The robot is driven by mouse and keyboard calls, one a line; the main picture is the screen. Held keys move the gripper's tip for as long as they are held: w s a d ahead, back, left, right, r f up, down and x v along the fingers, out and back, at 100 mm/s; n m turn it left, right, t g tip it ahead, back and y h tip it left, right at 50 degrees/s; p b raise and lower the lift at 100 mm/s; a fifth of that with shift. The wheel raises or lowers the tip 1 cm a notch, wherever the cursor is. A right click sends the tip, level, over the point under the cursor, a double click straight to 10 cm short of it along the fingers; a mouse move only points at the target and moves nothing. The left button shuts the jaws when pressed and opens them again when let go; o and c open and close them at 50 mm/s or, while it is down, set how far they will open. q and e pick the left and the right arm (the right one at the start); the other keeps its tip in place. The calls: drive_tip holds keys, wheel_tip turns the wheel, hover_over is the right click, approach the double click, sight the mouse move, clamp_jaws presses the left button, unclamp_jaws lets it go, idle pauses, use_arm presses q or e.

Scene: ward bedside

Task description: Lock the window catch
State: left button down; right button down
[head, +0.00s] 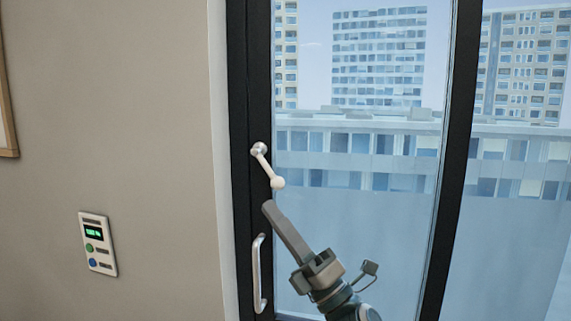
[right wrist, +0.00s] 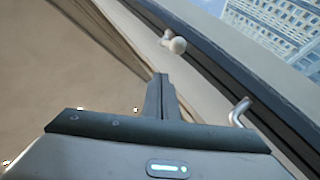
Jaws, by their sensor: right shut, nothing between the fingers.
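The window catch (head: 266,166) is a white lever with a round pivot at its upper left and a ball knob at its lower right end. It sits on the dark window frame (head: 240,200) and is tilted, slanting down to the right over the glass. It also shows in the right wrist view (right wrist: 174,42), ahead of the fingers. My right gripper (head: 268,207) is shut and empty, its tip just below the knob and apart from it in the head view. Its closed fingers show in the right wrist view (right wrist: 158,80). My left gripper is not in view.
A pale vertical handle (head: 258,274) is fixed to the frame below the catch, left of my right gripper. A wall panel (head: 98,243) with a green display and buttons is at left. Another dark frame post (head: 455,160) stands right of the glass.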

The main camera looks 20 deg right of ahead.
drive_tip(key=s+a+r+n+g+y, duration=0.3)
drive_tip(key=a+r+n+g, duration=0.15)
drive_tip(key=n+g, duration=0.7)
drive_tip(key=s+a+r+n+g+y, duration=0.3)
drive_tip(key=r+n+g, duration=0.4)
drive_tip(key=n, duration=0.8)
drive_tip(key=d+r+n+t+h, duration=0.1)
drive_tip(key=d+n+h, duration=0.1)
drive_tip(key=d+h, duration=0.2)
drive_tip(key=w+d+r+n+t+h, duration=0.1)
drive_tip(key=d+r+n+t+h, duration=0.1)
drive_tip(key=d+h, duration=0.3)
drive_tip(key=w+d+r+n+t+h, duration=0.1)
drive_tip(key=d+r+n+t+h, duration=0.1)
drive_tip(key=d+h, duration=0.3)
drive_tip(key=shift+w+d+r+n, duration=0.1)
drive_tip(key=shift+d+n, duration=0.1)
drive_tip(key=shift+d, duration=1)
drive_tip(key=shift+w+d+r+n, duration=0.1)
drive_tip(key=shift+d+n, duration=0.05)
drive_tip(key=shift+d, duration=1)
drive_tip(key=shift+a+f, duration=0.1)
